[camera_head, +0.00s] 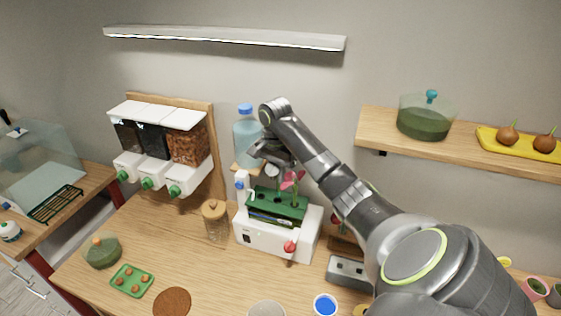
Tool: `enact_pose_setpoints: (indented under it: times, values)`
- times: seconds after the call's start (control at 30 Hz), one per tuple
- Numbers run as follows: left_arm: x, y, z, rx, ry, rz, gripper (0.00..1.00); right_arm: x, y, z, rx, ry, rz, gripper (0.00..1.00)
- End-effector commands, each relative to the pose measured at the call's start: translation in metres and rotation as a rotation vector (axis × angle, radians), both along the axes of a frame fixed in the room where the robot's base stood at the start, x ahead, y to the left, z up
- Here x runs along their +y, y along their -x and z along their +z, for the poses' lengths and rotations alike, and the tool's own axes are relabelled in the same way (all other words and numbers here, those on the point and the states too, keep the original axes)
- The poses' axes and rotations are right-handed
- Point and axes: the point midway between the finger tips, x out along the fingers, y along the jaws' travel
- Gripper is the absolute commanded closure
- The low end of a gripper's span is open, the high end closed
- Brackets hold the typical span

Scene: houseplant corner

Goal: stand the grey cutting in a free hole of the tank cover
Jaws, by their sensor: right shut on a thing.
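The tank cover (264,207) is green with dark round holes. It sits on the white tank unit (262,238) at the middle of the bench. My right gripper (270,163) is above the back of the cover, its arm coming in from the right. It is shut on a small grey thing just over the cover, apparently the grey cutting; the jaws and arm hide most of it. A pink-leaved cutting (291,181) shows at the right of the gripper, over the cover's back right; its foot is unclear. My left gripper is not in view.
A blue-capped bottle (245,140) stands close behind the gripper. A corked jar (215,220) is left of the tank. A shelf (385,128) with a green pot is at right. The bench's front left holds a green tray (132,281).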

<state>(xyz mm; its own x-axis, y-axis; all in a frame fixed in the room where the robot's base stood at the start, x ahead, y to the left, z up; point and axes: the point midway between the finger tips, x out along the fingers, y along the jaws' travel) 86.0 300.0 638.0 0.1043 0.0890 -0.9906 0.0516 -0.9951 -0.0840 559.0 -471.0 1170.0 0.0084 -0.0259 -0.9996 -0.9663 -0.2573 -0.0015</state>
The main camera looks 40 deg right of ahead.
Motion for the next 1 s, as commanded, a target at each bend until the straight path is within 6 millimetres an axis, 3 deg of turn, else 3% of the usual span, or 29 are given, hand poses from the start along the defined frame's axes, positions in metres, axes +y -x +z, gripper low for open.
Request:
enact_pose_setpoints:
  times: [0.53,1.0]
  values:
    - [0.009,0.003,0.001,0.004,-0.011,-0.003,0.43,0.004,0.002,0.000,-0.001,0.000,0.001,1.00]
    - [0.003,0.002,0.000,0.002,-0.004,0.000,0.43,0.005,0.003,0.000,-0.001,-0.001,0.001,1.00]
